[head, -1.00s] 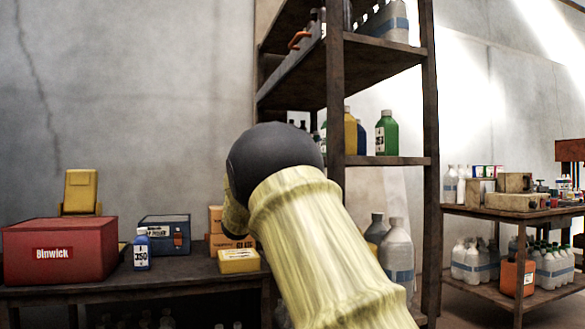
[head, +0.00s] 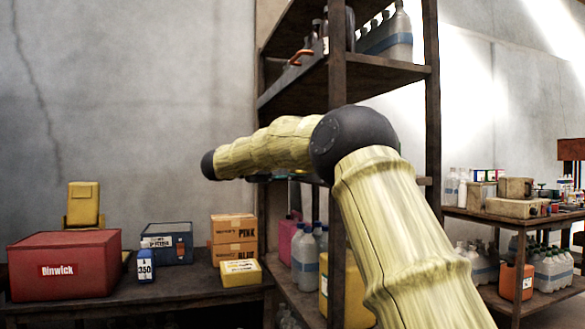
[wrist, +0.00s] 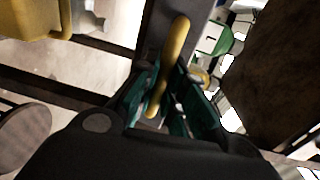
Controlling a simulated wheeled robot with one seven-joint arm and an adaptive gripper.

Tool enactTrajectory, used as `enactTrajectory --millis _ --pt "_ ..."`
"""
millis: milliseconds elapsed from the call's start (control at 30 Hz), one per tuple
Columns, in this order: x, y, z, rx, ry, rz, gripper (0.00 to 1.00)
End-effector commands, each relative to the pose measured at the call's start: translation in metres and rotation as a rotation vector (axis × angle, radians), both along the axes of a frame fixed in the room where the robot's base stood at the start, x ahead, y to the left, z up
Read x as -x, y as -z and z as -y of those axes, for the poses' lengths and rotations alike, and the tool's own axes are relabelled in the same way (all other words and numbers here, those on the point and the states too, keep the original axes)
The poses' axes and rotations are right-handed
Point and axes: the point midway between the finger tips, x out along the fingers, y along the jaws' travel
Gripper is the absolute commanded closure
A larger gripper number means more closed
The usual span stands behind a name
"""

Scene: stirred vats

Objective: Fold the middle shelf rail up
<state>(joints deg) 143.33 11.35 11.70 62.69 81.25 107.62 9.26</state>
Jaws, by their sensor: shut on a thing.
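In the wrist view my gripper (wrist: 168,92), with dark green fingers, is shut on a curved yellow-brass bar (wrist: 178,45). The bar stands between the fingers and runs up beyond them along a dark grey upright face. I cannot tell for sure that this bar is the middle shelf rail.
The rack's upper shelf (head: 375,75) holds bottles and an orange handle (head: 300,57). A low table (head: 195,290) at left carries a red box (head: 85,265), a blue box (head: 166,243) and cartons (head: 233,240). A side table (head: 500,215) stands right.

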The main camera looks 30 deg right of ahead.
Motion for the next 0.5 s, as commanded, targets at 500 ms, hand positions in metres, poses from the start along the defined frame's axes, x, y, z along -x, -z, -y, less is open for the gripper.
enactTrajectory --millis 500 --pt "0.0012 -0.0056 0.0048 -0.138 0.000 0.033 1.00"
